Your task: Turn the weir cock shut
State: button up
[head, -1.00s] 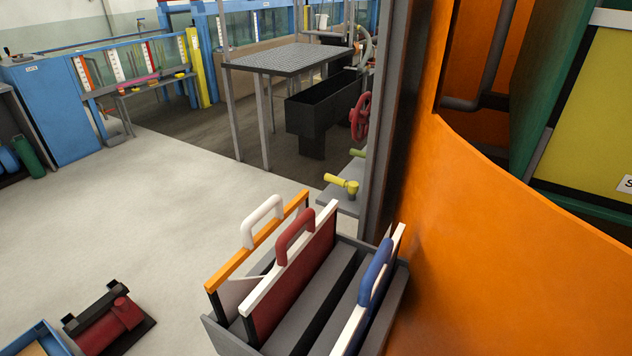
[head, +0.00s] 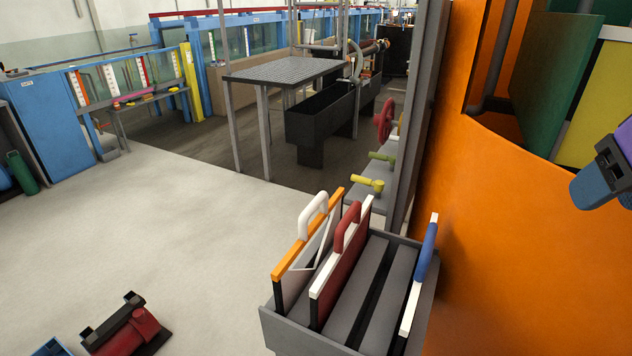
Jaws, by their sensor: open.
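Two cocks stand on a grey ledge beside a dark post, right of the middle. The nearer one is a yellow cock (head: 368,184), its handle pointing left. Behind it is a green cock (head: 382,157), its handle also pointing left. Further back is a red handwheel (head: 384,120). No label shows which is the weir cock, and I cannot tell whether either cock is open or shut.
A grey rack (head: 290,330) holding several framed panels stands in front of the cocks. An orange curved wall (head: 530,230) fills the right. A steel platform (head: 285,68) and a black trough (head: 325,112) stand behind. The left floor is largely clear, with a red device (head: 125,330) low down.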

aim_at(379, 184)
jog(key=u, duration=0.2)
jog(key=k, duration=0.55)
jog(key=j+u, duration=0.1)
jog(key=u, duration=1.5)
jog(key=i+l+u, duration=0.15)
jog(key=i, duration=0.35)
jog(key=i+l+u, duration=0.1)
jog(key=i, duration=0.4)
jog(key=i+l+u, duration=0.15)
jog(key=i+l, duration=0.2)
jog(key=i, duration=0.15)
jog(key=i+z, duration=0.15)
jog(key=i, duration=0.6)
jog(key=i+j+z, duration=0.2)
jog(key=i, duration=0.5)
jog(key=z, duration=2.2)
jog(key=i+j, duration=0.05)
jog(key=j, duration=0.05)
